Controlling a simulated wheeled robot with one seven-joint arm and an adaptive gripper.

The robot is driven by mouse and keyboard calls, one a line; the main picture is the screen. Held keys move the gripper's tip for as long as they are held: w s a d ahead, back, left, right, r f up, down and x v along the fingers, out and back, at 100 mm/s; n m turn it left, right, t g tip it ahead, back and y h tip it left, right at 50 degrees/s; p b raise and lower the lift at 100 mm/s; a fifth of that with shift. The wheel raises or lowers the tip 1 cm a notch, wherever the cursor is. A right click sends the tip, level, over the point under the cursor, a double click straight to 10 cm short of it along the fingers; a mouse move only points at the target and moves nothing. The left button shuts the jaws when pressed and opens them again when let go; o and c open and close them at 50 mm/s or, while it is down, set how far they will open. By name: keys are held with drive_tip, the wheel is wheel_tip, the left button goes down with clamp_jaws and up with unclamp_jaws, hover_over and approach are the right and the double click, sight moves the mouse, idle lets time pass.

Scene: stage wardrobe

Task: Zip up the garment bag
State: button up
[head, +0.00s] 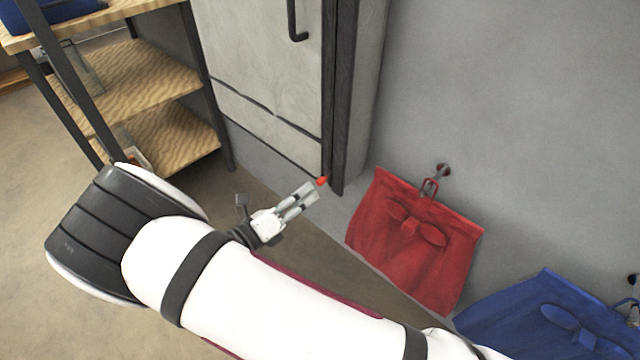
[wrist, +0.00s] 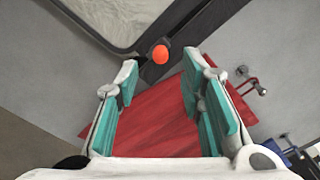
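A tall pale grey panel with a dark vertical strip (head: 338,90) stands by the wall in the head view; it looks like the garment bag (head: 265,60). A small orange-red pull (head: 322,181) sits at the bottom of the strip. In the wrist view the pull (wrist: 160,54) is a round orange knob at the end of the dark trim, centred beyond my fingertips. My gripper (head: 312,190) is just left of and below the pull. In the wrist view my gripper (wrist: 161,72) is open, its teal-padded fingers apart with nothing held. I cannot tell whether the fingertips touch the pull.
A red bag (head: 413,245) hangs on a wall hook right of my gripper, and shows behind the fingers in the wrist view (wrist: 155,120). A blue bag (head: 545,315) is at lower right. A wooden shelf unit (head: 150,85) stands left. Open floor (head: 40,180) lies left.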

sight(320, 180)
drive_tip(key=shift+b+x, duration=0.65)
drive_tip(key=shift+x, duration=2.55)
clamp_jaws()
